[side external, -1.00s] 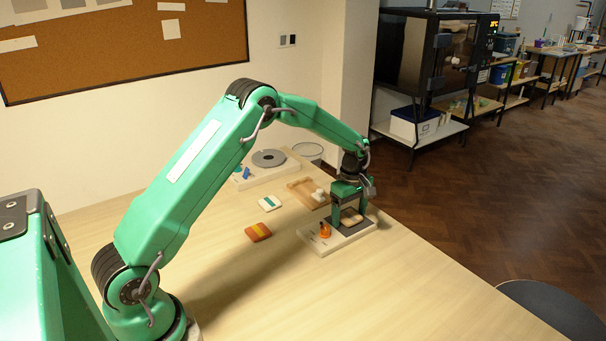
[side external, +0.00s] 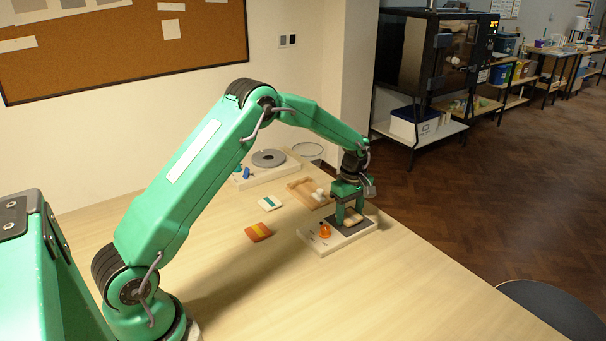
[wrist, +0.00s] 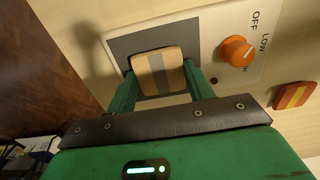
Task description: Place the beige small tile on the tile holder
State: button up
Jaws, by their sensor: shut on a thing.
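The beige small tile (wrist: 147,75), with a grey stripe across it, lies between the two fingers of my gripper (wrist: 161,84) in the wrist view. The fingers are shut on its sides. In the side view the tile (side external: 354,220) and my gripper (side external: 348,218) are low over the dark pad of a white unit (side external: 318,245) with an orange knob (side external: 325,231). I cannot tell whether the tile touches the pad. A light-brown wooden piece (side external: 299,188), perhaps the tile holder, lies just behind, with a small white thing on it.
An orange and yellow tile (side external: 258,232) and a white and green tile (side external: 269,203) lie left of the unit. A white base with a grey disc (side external: 268,158) stands at the back, near a small blue thing (side external: 246,173). The front of the table is clear.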

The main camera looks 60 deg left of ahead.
jog(key=shift+r, duration=0.5)
notch_tip(320, 180, up, 3)
jog(key=shift+r, duration=0.15)
jog(key=s+d+r, duration=0.4)
jog(key=d+r, duration=0.2)
jog(key=d, duration=0.4)
jog(key=shift+s+d+r, duration=0.2)
jog(key=shift+d+r, duration=0.1)
jog(key=shift+d, duration=0.1)
send_over(306, 189)
notch_tip(306, 189, down, 8)
jog(key=shift+s+f, duration=0.1)
jog(key=shift+f, duration=1.95)
